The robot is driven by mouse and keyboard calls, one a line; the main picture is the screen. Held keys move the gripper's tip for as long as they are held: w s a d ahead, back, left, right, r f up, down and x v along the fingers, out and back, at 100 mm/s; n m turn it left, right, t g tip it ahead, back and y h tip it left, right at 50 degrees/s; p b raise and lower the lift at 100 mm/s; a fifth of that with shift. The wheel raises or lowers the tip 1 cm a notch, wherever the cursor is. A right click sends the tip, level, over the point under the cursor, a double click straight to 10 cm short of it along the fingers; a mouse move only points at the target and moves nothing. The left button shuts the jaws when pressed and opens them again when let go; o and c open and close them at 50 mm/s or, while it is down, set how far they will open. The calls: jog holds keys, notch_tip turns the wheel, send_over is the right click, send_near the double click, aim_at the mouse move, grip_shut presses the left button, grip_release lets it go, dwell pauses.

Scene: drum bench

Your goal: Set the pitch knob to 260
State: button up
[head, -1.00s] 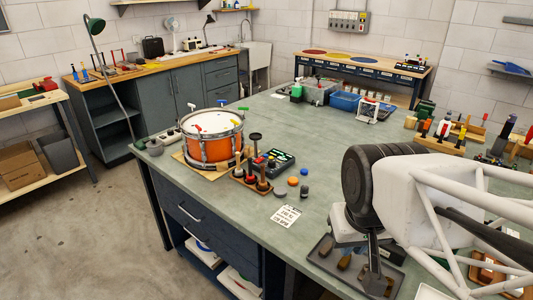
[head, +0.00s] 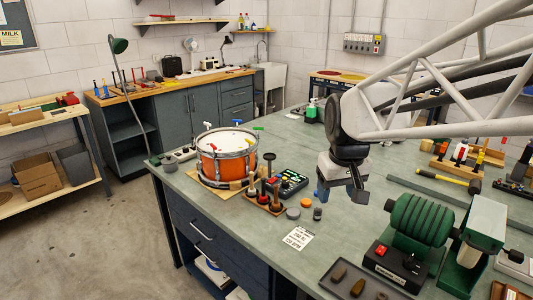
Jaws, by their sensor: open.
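A small dark box with a lit green display (head: 293,182) stands beside the orange snare drum (head: 226,157) on the bench. Its knobs and the reading are too small to make out, so I cannot tell the pitch setting. A white printed card (head: 298,238) lies flat in front of it, its text too small to read surely. My gripper (head: 342,192) hangs above the bench to the right of the box, pointing down. Its dark fingers are apart and nothing shows between them; it touches neither box nor knob.
A wooden rack with upright dark-handled tools (head: 266,194) stands before the box. Orange (head: 306,202) and grey (head: 293,214) round pieces lie near. A green-rollered machine (head: 414,222) and a dark tray (head: 352,283) occupy the right front. The bench between card and machine is clear.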

jog(key=w+a+f+n, duration=0.1)
jog(key=w, duration=1.2)
jog(key=n+g, duration=0.2)
jog(key=n, duration=0.3)
send_over(285, 182)
jog(key=f, duration=1.8)
jog(key=shift+w+d+f, duration=0.15)
jog(key=shift+d+f, duration=0.15)
jog(key=shift+f, duration=0.05)
jog(key=shift+w+f, duration=0.2)
jog(key=shift+f, duration=0.1)
jog(key=shift+s+a+f, duration=0.1)
jog(key=shift+f, duration=1.8)
jog(key=shift+s+a+f, duration=0.1)
jog(key=shift+f, duration=1.8)
jog(key=c, duration=0.9)
